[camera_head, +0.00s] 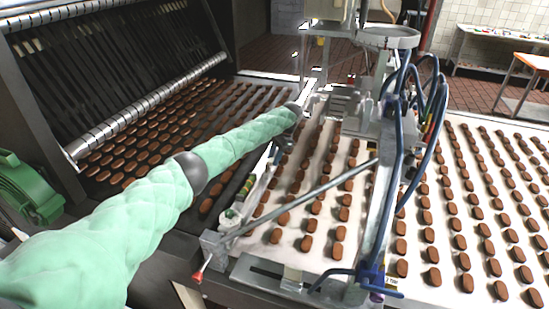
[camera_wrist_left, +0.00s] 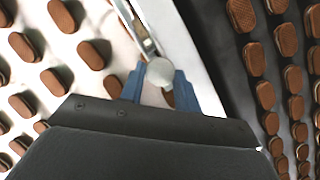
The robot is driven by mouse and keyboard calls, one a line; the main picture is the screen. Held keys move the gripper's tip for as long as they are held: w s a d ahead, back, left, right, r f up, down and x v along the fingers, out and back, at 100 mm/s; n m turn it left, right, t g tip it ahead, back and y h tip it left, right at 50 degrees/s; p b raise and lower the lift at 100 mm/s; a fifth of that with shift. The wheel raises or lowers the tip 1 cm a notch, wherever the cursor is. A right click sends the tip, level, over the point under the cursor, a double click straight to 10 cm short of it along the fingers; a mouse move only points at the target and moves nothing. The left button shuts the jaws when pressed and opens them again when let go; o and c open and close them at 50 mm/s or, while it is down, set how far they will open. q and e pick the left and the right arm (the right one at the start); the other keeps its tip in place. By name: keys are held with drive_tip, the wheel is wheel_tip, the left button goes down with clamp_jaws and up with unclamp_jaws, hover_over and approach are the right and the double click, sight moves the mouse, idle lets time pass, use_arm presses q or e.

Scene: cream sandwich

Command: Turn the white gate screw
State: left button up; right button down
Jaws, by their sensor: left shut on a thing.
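In the left wrist view, my left gripper (camera_wrist_left: 160,88) has its two blue fingers shut on a round, pale white screw head (camera_wrist_left: 161,71). One finger is on each side of it. The screw sits by a narrow metal guide rail at the edge of the white belt. In the head view my left arm in its green sleeve reaches in from the lower left to the far end of the rail. My left gripper (camera_head: 304,103) is small there, and the screw between its fingers cannot be made out. My right gripper is not in view.
Brown biscuits lie in rows on the white belt (camera_head: 262,240) and the dark conveyor (camera_head: 235,95). A metal frame with blue hoses (camera_head: 388,185) stands right of my gripper. A slanted metal rod (camera_head: 300,199) crosses the belt. A ribbed roller (camera_head: 150,105) is at left.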

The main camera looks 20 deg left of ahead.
use_arm(q)
drive_tip(key=n+h, duration=0.1)
drive_tip(key=n, duration=0.2)
drive_tip(key=shift+w+r+n+g, duration=0.1)
drive_tip(key=shift+n+g, duration=0.2)
drive_tip(key=shift+n, duration=0.1)
drive_tip(key=n, duration=0.1)
drive_tip(key=n+h, duration=0.1)
drive_tip(key=n, duration=0.1)
drive_tip(key=n+h+p, duration=0.1)
drive_tip(key=n, duration=0.1)
drive_tip(key=shift+w+a, duration=0.1)
drive_tip(key=shift+a, duration=0.25)
drive_tip(key=n+h, duration=0.1)
drive_tip(key=n, duration=0.2)
drive_tip(key=shift+a, duration=0.15)
drive_tip(key=n+h, duration=0.1)
drive_tip(key=n, duration=0.3)
drive_tip(key=shift+a+h, duration=0.15)
drive_tip(key=shift+h, duration=0.25)
drive_tip(key=shift+a+r+n+t+h, duration=0.1)
drive_tip(key=shift+n+t+h, duration=0.25)
drive_tip(key=shift+n, duration=0.95)
